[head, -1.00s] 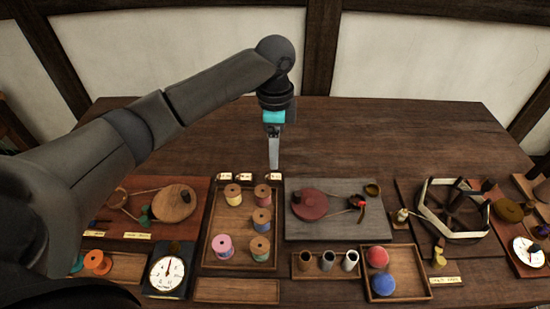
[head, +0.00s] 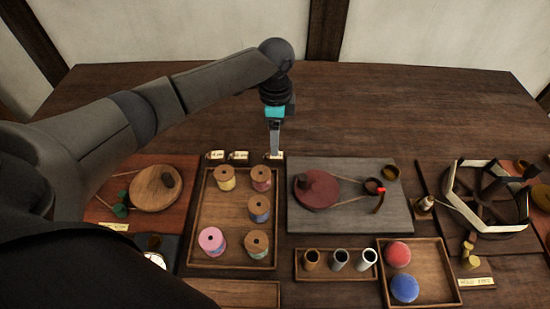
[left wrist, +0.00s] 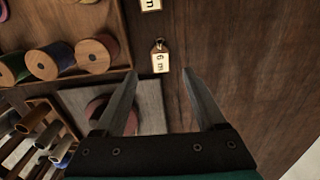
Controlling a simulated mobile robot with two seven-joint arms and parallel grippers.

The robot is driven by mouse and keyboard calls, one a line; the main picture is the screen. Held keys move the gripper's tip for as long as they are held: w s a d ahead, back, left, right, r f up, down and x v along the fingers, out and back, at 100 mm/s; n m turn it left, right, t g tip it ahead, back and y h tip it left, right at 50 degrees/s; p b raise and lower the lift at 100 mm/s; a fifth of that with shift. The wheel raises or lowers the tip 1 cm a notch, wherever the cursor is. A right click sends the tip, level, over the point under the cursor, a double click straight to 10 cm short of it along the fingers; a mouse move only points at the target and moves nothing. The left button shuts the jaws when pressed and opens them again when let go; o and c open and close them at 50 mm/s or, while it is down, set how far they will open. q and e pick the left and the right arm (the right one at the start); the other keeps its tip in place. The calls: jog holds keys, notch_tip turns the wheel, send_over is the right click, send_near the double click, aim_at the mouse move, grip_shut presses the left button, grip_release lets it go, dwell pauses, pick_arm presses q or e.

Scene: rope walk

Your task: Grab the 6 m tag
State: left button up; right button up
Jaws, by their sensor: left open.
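The 6 m tag (left wrist: 159,58) is a small pale tag with dark lettering and a ring at its top. In the left wrist view it lies just beyond and between my left fingertips, apart from both fingers. In the head view the tag (head: 277,156) is the rightmost of three tags behind the spool tray. My left gripper (left wrist: 160,74) is open and empty, pointing down at it. In the head view the left gripper (head: 275,152) reaches down at the tag and partly hides it. My right gripper is not in view.
Two other tags (head: 215,155) (head: 238,156) stand to the left. The spool tray (head: 225,257) is in front. A grey board with a red wheel (head: 318,190) lies to the right. The table behind the tags (head: 380,110) is clear.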

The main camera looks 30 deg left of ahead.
pick_arm(q)
jog(key=f, duration=0.2)
jog(key=f+b, duration=0.1)
jog(key=f, duration=0.3)
jog(key=shift+s+a+b, duration=0.1)
jog(key=shift+a+b, duration=0.2)
jog(key=shift+b, duration=0.05)
jog(key=shift+c, duration=0.4)
grip_shut()
